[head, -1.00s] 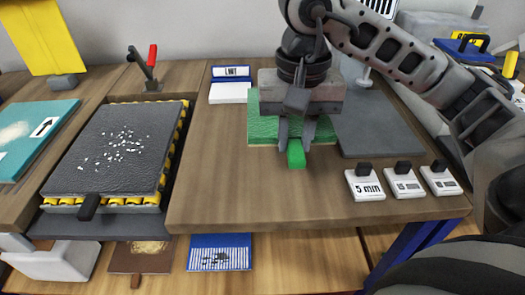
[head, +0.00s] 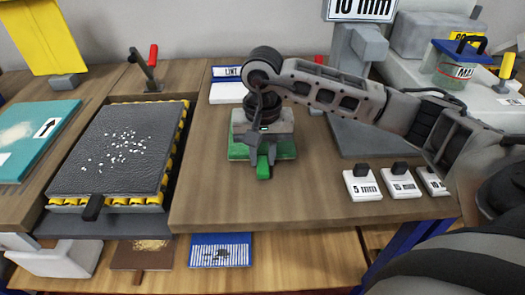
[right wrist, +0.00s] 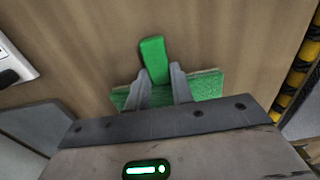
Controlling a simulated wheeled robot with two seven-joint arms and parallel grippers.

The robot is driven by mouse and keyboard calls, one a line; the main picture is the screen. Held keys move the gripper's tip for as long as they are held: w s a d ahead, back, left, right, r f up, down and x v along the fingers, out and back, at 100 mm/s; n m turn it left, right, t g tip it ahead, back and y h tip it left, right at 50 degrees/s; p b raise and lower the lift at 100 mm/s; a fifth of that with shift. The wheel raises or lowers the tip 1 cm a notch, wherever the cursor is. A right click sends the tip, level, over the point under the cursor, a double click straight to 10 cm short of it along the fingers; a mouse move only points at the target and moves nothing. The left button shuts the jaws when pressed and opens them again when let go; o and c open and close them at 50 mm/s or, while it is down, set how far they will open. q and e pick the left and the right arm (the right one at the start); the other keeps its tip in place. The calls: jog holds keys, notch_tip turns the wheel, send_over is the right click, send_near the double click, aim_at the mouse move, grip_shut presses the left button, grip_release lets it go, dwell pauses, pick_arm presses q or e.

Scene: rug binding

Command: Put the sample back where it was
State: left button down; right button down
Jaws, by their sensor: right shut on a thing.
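The sample is a flat green piece (head: 285,151) with a bright green grip block (head: 264,172) at its front edge. It is over the middle of the wooden table, partly hidden beneath my right gripper (head: 262,160). My right gripper points down, shut on the green grip block. In the right wrist view, the block (right wrist: 154,58) shows between the two fingertips, with the green sample (right wrist: 208,86) behind them. I cannot tell whether the sample touches the wood. My left gripper is not in view.
A dark grey plate (head: 375,139) lies to the right. Tags, one marked 5 min (head: 364,185), line the front right. A white piece labelled LINT (head: 228,93) is behind. A dark tray with white specks (head: 90,165) is left. The table's front middle (head: 300,200) is clear.

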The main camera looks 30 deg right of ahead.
jog(key=shift+f, duration=0.2)
jog(key=c, duration=1.2)
grip_release()
jog(key=shift+r, duration=0.1)
jog(key=shift+r, duration=0.15)
notch_tip(320, 180, up, 12)
jog(key=shift+s, duration=0.1)
